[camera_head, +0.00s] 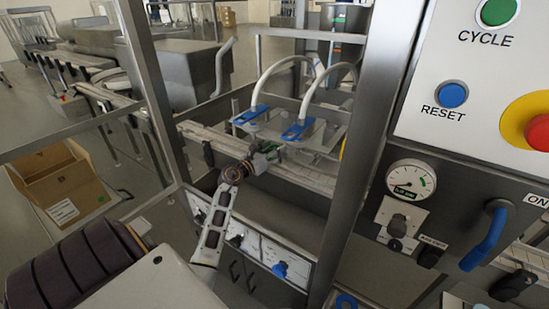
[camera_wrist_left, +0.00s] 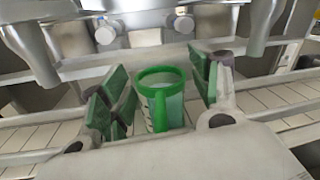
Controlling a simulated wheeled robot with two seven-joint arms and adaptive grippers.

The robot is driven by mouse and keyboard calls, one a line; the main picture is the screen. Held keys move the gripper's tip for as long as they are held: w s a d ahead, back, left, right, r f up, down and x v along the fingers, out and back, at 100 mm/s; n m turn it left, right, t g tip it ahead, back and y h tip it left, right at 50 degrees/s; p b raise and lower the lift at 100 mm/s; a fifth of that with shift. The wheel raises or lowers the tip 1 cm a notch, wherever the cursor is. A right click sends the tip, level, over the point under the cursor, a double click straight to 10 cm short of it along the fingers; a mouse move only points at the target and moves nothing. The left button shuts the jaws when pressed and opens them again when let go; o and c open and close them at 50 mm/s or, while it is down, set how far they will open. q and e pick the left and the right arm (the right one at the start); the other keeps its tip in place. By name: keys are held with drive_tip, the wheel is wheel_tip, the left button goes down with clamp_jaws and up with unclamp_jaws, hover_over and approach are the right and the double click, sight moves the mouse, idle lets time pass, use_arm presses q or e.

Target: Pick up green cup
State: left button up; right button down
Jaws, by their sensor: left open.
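The green cup (camera_wrist_left: 163,112) shows in the left wrist view, with a bright green rim and handle and a paler see-through wall with dark marks. It stands on or just above a slatted conveyor (camera_wrist_left: 287,95); its base is hidden behind my wrist. My left gripper (camera_wrist_left: 157,90) is open, with one green-padded finger on each side of the cup and a gap on both sides. In the head view my left gripper (camera_head: 266,160) reaches through the machine's frame to the conveyor, and the cup cannot be made out clearly there. My right gripper is not in view.
Metal nozzles (camera_wrist_left: 262,28) hang close beyond the gripper. Blue-clamped hoses (camera_head: 300,130) sit above the conveyor. A steel post (camera_head: 352,150) and a control panel (camera_head: 470,80) stand to the right. An open cardboard box (camera_head: 60,190) is at the left.

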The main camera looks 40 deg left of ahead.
use_arm(q)
drive_tip(key=c, duration=1.1)
drive_tip(key=shift+r, duration=0.1)
